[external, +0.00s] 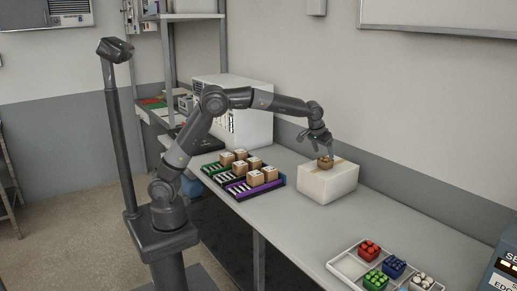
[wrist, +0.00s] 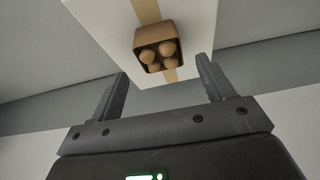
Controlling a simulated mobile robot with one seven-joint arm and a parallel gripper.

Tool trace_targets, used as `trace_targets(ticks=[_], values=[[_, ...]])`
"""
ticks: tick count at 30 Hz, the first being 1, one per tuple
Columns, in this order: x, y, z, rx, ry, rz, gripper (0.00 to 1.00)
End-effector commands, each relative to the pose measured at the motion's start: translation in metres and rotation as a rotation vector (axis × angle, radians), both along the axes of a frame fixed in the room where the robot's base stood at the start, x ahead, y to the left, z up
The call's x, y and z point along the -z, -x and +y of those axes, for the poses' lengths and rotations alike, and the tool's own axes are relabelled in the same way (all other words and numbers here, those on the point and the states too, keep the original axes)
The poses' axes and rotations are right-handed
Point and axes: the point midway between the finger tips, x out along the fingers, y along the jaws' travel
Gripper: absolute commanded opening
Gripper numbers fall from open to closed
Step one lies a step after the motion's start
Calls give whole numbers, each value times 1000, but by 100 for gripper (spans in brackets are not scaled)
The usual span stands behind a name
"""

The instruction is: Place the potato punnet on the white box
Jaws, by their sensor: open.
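The white box (external: 325,186) stands on the bench, with a tan tape strip along its top. The potato punnet (external: 325,162), a small brown tray with several potatoes, rests on top of the box over the strip. In the wrist view the punnet (wrist: 157,46) sits on the box top (wrist: 195,28), apart from my fingers. My gripper (external: 329,153) is open and empty just above and beside the punnet. In the wrist view the two fingers of my gripper (wrist: 160,82) stand wide apart with nothing between them.
Green and purple trays (external: 240,191) with several brown boxes lie left of the white box. A large white cabinet (external: 255,115) stands behind. The bench (external: 285,222) between is clear.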

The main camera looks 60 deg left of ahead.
Motion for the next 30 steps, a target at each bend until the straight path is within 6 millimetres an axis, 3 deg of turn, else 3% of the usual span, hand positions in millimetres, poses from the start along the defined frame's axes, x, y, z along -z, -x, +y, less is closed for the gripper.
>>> trace_targets(ticks=[3, 7, 18, 23, 30], values=[[-25, 10, -1, 0, 2, -2, 74], [-43, 17, 0, -1, 2, -1, 74], [-60, 26, 8, -4, 4, 1, 74], [-76, 47, 49, -14, 26, 4, 74], [-99, 115, 133, -17, 64, -1, 74]])
